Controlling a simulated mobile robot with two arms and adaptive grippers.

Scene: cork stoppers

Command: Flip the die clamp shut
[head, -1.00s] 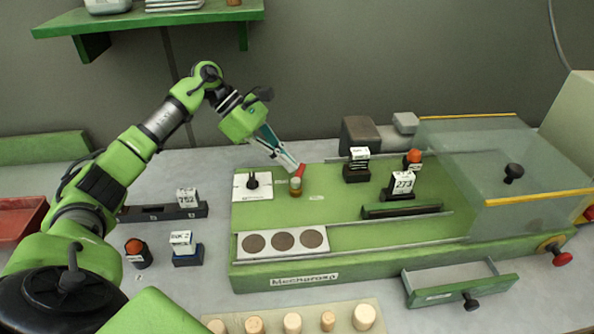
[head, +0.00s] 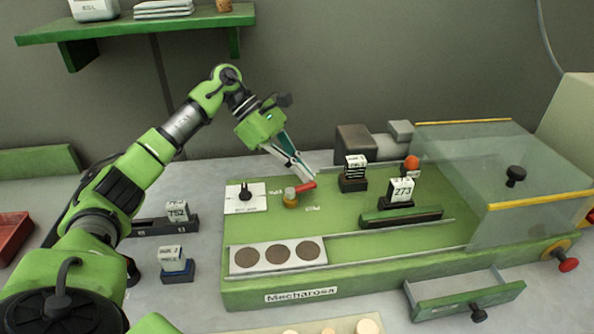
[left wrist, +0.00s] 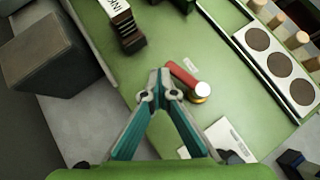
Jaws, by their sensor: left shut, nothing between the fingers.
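The die clamp is a red lever (head: 305,187) on a round brass-coloured base with a pale top (head: 290,197), on the green machine bed. The lever points right from the base in the head view. In the left wrist view the red lever (left wrist: 183,75) runs up and left from the round base (left wrist: 202,92). My left gripper (head: 309,176) is shut and empty, its tips just above and beside the lever's free end. The tips (left wrist: 161,76) also show close to the lever in the left wrist view; touching or apart, I cannot tell. My right gripper is out of view.
A white plate with a black knob (head: 246,194) lies left of the clamp. A dark block with a striped card (head: 355,172) and the 273 sign (head: 402,192) stand to its right. A plate with three dark discs (head: 278,256) lies in front. A clear guard (head: 500,165) covers the right end.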

